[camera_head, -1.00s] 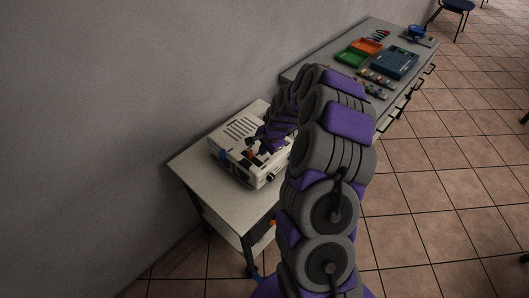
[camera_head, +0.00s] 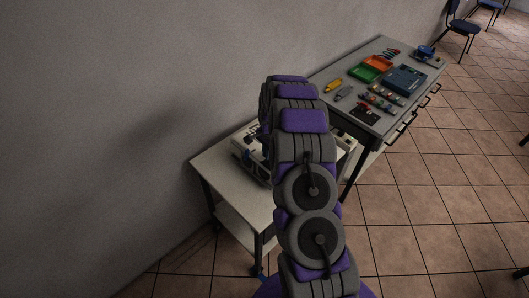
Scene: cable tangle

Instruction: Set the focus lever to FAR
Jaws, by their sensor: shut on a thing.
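The white projector-like device (camera_head: 240,150) sits on the small white table on the left. Only its left part shows, with a blue detail on its front side. My arm crosses in front and covers the rest. The focus lever cannot be made out. My gripper is hidden behind my own arm, around where the device stands, so its fingers and what they touch do not show.
The small white table (camera_head: 212,177) has a lower shelf and stands against the wall. A longer grey bench (camera_head: 330,79) behind it carries a green tray (camera_head: 363,73), an orange tray (camera_head: 378,64) and a blue box (camera_head: 405,80).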

